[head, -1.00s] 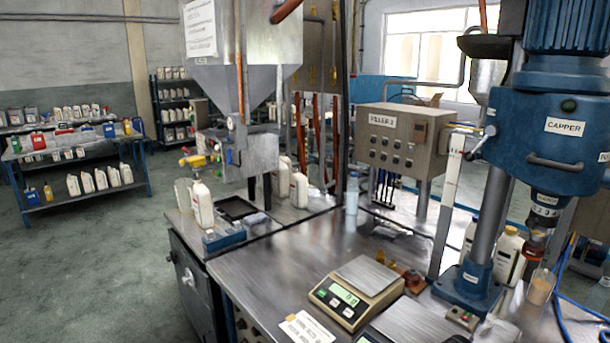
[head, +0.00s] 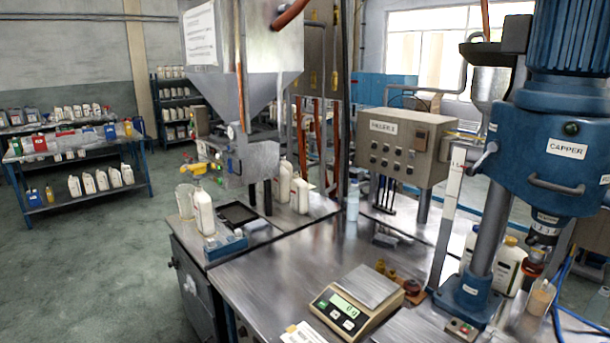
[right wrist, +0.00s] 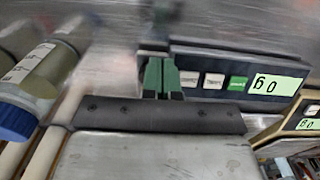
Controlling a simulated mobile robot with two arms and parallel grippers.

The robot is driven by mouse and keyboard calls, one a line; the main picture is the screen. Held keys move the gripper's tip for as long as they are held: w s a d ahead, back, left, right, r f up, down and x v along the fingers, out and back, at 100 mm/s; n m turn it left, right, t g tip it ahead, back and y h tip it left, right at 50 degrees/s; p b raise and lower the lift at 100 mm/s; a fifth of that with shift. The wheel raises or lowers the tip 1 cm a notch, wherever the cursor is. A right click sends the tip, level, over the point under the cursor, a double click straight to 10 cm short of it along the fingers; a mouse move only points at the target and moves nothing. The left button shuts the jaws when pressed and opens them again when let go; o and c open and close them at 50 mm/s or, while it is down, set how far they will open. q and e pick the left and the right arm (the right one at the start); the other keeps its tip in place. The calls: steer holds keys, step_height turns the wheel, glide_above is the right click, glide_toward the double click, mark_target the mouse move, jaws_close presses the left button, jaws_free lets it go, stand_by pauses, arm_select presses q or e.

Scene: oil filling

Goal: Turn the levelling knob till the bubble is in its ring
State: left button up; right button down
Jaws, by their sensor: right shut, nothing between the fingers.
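A beige scale (head: 366,319) with a steel pan and a lit green display stands on the steel bench in the head view. In the right wrist view, a dark scale panel (right wrist: 224,74) with small buttons and a lit display lies beside and beyond my right gripper (right wrist: 158,76). Its green fingers are together with nothing held. Part of a beige scale (right wrist: 287,126) shows at the right edge there. I cannot make out a levelling knob, bubble or ring in either view. Neither gripper shows in the head view, and my left gripper is not seen.
The blue capper (head: 540,165) stands at the right, with white bottles (head: 510,264) behind its column. A control box (head: 402,145) stands at the back. A blue-capped bottle (right wrist: 40,82) lies left of the fingers in the wrist view, which is blurred.

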arm_select(q)
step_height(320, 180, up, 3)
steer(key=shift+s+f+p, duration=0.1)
steer(key=shift+p, duration=0.85)
